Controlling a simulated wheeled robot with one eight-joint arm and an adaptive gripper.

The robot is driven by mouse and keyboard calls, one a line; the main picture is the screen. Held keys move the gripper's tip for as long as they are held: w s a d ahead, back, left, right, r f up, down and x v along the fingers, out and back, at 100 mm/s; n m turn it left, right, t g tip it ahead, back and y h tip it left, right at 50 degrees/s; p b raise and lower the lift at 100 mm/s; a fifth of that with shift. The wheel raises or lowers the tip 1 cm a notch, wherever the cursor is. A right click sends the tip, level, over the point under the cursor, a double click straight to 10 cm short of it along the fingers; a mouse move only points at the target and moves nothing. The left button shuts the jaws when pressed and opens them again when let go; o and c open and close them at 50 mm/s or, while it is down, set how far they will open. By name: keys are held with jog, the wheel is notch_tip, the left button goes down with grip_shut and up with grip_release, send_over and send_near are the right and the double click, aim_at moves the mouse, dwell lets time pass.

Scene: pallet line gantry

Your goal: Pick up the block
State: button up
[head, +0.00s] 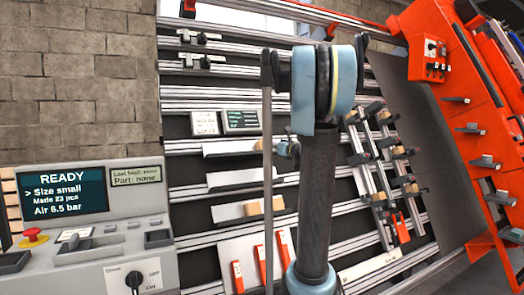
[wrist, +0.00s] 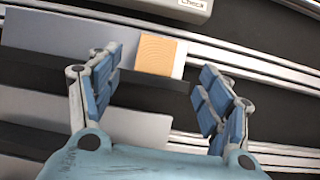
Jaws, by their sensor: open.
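A light wooden block (wrist: 157,55) sits at the right end of a pale plate (wrist: 55,35) in the wrist view. My gripper (wrist: 161,72) is open and empty, its blue padded fingers spread to the left and right. The block lies beyond the fingertips, between them in the picture; I cannot tell how far away. In the head view my arm hides most of my gripper. Small wooden blocks show there on the rack, one by the upper plate (head: 228,148) and others by a lower plate (head: 228,212).
The sloping rack has several metal rails (head: 205,91) and red-orange upright pieces (head: 238,277). A clamp frame (head: 370,180) stands right of my arm. A control console (head: 90,220) is at left, an orange gantry (head: 465,110) at right.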

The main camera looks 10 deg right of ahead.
jog(key=shift+x, duration=5.95)
jog(key=shift+s+a+f, duration=0.1)
jog(key=shift+a, duration=0.05)
jog(key=c, duration=1.3)
jog(key=shift+o, duration=0.2)
